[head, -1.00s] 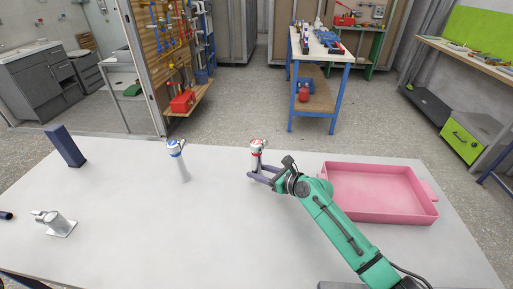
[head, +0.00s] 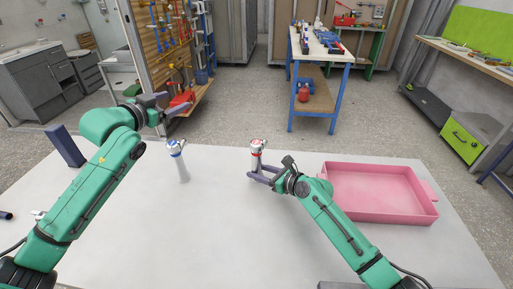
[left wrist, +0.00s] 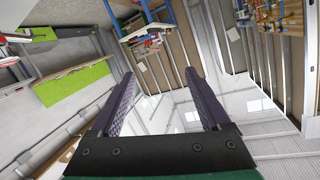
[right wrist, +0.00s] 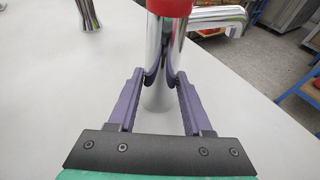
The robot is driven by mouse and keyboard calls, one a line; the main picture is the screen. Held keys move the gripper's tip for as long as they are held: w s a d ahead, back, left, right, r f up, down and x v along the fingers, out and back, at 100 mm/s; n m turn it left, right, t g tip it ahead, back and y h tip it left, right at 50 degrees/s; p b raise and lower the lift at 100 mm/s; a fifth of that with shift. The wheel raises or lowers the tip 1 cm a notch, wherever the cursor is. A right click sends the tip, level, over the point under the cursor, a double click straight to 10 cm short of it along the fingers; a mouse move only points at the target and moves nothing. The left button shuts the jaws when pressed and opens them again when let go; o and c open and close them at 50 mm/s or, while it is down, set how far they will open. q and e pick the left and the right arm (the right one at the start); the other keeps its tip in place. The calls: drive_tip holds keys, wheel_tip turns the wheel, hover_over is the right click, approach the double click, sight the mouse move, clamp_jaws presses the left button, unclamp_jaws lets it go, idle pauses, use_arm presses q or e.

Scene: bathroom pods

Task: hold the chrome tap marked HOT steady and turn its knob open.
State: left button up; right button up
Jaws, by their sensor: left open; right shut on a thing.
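A chrome tap with a red band (head: 257,150) stands upright on the white table. Its column, red collar and spout show close up in the right wrist view (right wrist: 160,95); no lettering is legible. My right gripper (right wrist: 160,75) is shut on the column below the red collar. It comes in low from the right in the head view (head: 256,174). My left gripper (head: 173,103) is open and empty, raised above and left of a second chrome tap with a blue band (head: 178,165). The left wrist view shows its spread fingers (left wrist: 165,90) with only distant room between them.
A pink tray (head: 380,215) lies right of my right arm. A dark blue block (head: 66,146) stands at the table's left edge, beside my left arm. The table between the two taps is clear. A workbench (head: 320,45) stands well behind.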

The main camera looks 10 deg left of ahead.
use_arm(q)
drive_tip(key=w+d+f+g+h, duration=0.1)
drive_tip(key=d+f+g, duration=0.15)
drive_tip(key=d, duration=0.45)
drive_tip(key=w+d+f+g, duration=0.1)
drive_tip(key=d+f+g, duration=0.1)
drive_tip(key=d+g, duration=0.35)
drive_tip(key=r+m+g+y, duration=0.1)
drive_tip(key=g, duration=0.2)
hover_over(256, 143)
drive_tip(key=shift+w, duration=0.2)
drive_tip(key=shift+s+f, duration=0.1)
drive_tip(key=shift+f, duration=0.1)
wheel_tip(256, 143, down, 8)
drive_tip(key=shift+f, duration=0.25)
